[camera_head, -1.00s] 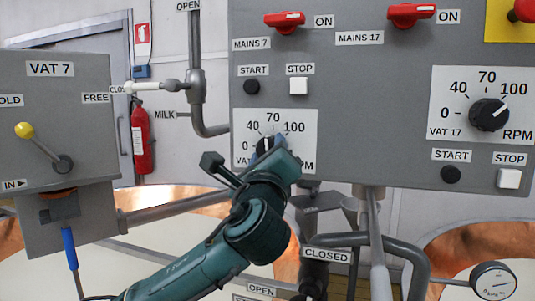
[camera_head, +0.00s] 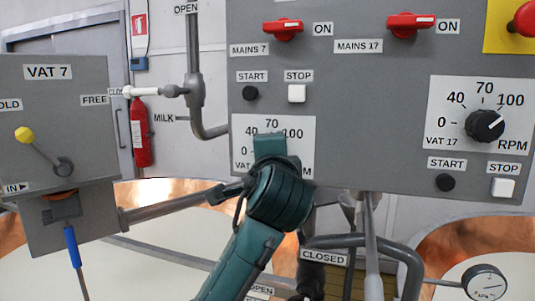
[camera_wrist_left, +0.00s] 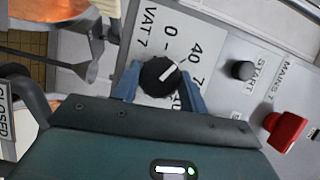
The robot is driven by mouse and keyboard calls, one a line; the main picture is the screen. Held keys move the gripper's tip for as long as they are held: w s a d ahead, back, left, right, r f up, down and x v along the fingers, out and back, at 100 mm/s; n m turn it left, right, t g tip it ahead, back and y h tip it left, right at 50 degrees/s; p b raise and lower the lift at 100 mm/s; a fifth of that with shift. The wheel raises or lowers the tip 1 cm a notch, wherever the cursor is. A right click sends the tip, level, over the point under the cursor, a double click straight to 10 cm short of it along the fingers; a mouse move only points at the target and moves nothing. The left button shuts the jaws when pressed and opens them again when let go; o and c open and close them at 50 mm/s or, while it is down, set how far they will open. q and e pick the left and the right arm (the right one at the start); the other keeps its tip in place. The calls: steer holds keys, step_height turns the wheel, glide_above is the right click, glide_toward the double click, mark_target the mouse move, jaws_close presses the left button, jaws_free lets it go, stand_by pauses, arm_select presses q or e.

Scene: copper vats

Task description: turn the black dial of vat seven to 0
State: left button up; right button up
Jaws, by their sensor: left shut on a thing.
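The black dial of vat seven (camera_wrist_left: 152,70) shows in the left wrist view, on its white scale plate (camera_wrist_left: 145,40). Its white pointer line points roughly at 40. My left gripper (camera_wrist_left: 160,86) is shut on the dial, with one blue-grey finger on each side. In the head view my left gripper (camera_head: 270,146) and wrist cover the dial; the plate (camera_head: 301,124) shows around them. My right gripper is in neither current view.
On the same grey panel, the black START button (camera_head: 250,93), white STOP button (camera_head: 297,93) and red MAINS 7 switch (camera_head: 283,28) sit above the dial. The vat 17 dial (camera_head: 484,125) is to the right. Pipes (camera_head: 365,240) stand below the panel.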

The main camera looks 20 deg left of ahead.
arm_select(q)
steer(key=n, duration=0.2)
steer(key=n+g+h, duration=0.1)
steer(key=n, duration=0.1)
steer(key=shift+n+g, duration=0.3)
steer(key=shift+n, duration=0.1)
stand_by(0.4)
steer(key=o, duration=1)
steer(key=shift+r, duration=0.1)
steer(key=b+v, duration=0.2)
steer(key=v, duration=1.1)
steer(key=shift+a+r, duration=0.2)
arm_select(e)
steer(key=shift+a+f, duration=0.1)
steer(key=shift+f, duration=0.1)
